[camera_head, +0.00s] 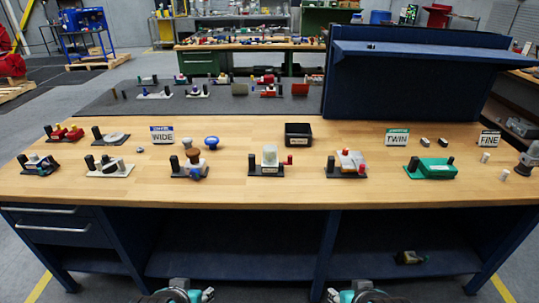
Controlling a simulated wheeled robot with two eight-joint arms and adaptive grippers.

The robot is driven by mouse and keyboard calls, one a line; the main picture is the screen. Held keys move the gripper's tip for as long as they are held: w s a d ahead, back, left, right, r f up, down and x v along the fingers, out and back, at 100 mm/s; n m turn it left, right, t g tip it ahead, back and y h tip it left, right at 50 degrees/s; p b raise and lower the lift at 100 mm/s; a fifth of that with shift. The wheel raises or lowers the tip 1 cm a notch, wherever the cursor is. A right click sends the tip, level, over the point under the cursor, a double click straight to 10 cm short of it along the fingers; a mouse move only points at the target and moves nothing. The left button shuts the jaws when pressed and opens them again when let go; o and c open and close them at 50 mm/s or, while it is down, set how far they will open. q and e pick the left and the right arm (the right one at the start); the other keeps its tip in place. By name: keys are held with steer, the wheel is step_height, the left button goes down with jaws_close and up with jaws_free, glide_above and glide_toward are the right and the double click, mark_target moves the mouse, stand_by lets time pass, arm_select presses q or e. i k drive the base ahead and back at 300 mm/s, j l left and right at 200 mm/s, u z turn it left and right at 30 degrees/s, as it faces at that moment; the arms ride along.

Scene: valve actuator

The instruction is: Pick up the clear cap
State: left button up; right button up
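A pale, see-through block that looks like the clear cap (270,154) stands upright on a dark fixture base (266,171) at the middle front of the wooden workbench. A small red part (290,159) sits beside it on the same base. My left gripper (178,292) and my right gripper (360,293) show only in part at the bottom edge, below and in front of the bench. Both are apart from the cap. Their fingers are cut off by the frame, so I cannot tell whether they are open.
Several other fixtures line the workbench (230,195), including a green one (431,168) and one with a brown knob (193,155). A black box (298,134) stands behind the cap. Signs read WIDE (162,135), TWIN (397,137) and FINE (489,140). A blue raised shelf (410,85) stands behind.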

mark_target(270, 152)
steer(key=i+j+z, duration=0.15)
steer(key=j+z, duration=0.15)
steer(key=i+j+z, duration=0.1)
steer(key=j+z, duration=0.15)
steer(key=i+j+z, duration=0.1)
steer(key=j+z, duration=0.2)
steer(key=j, duration=0.15)
steer(key=j+z, duration=0.3)
steer(key=i+j, duration=0.05)
steer(key=j, duration=0.05)
